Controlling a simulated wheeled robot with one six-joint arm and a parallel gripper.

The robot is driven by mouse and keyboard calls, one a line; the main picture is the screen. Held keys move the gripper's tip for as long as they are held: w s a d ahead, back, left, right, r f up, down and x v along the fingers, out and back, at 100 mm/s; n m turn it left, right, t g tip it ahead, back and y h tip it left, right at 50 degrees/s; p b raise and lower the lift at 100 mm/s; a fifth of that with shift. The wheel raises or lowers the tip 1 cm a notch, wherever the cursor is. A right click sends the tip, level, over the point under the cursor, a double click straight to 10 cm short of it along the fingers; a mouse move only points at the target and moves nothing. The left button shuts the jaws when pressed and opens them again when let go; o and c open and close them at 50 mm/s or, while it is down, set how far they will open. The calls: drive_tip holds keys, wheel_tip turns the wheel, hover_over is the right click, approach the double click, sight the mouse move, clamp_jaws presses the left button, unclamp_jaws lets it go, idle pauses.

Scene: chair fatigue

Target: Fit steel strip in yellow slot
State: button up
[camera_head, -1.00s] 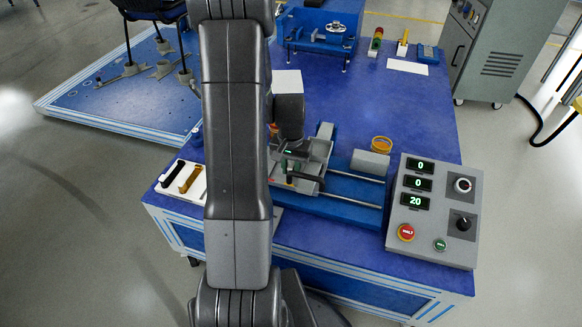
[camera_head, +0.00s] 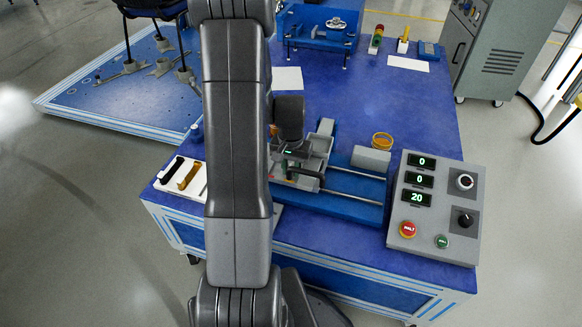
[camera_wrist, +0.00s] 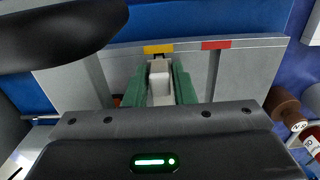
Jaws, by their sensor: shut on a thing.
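In the wrist view, my gripper (camera_wrist: 160,88) has green-padded fingers shut on a pale grey steel strip (camera_wrist: 160,71). The strip's far end is close to the yellow mark (camera_wrist: 157,49) on the grey fixture (camera_wrist: 258,66), with a small dark gap by the mark. I cannot tell whether the strip is inside the yellow slot or just in front of it. A red mark (camera_wrist: 215,44) lies to the right on the same edge. In the head view, my gripper (camera_head: 294,170) is over the fixture, and my arm hides part of it.
A control box (camera_head: 436,210) stands on the right of the blue table (camera_head: 340,97). A white tray (camera_head: 167,188) is at left. Bottles (camera_wrist: 291,109) stand right in the wrist view.

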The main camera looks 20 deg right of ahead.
drive_tip(key=shift+f, duration=0.15)
drive_tip(key=o, duration=1)
wheel_tip(320, 180, up, 14)
drive_tip(key=p, duration=0.4)
drive_tip(key=shift+f, duration=0.15)
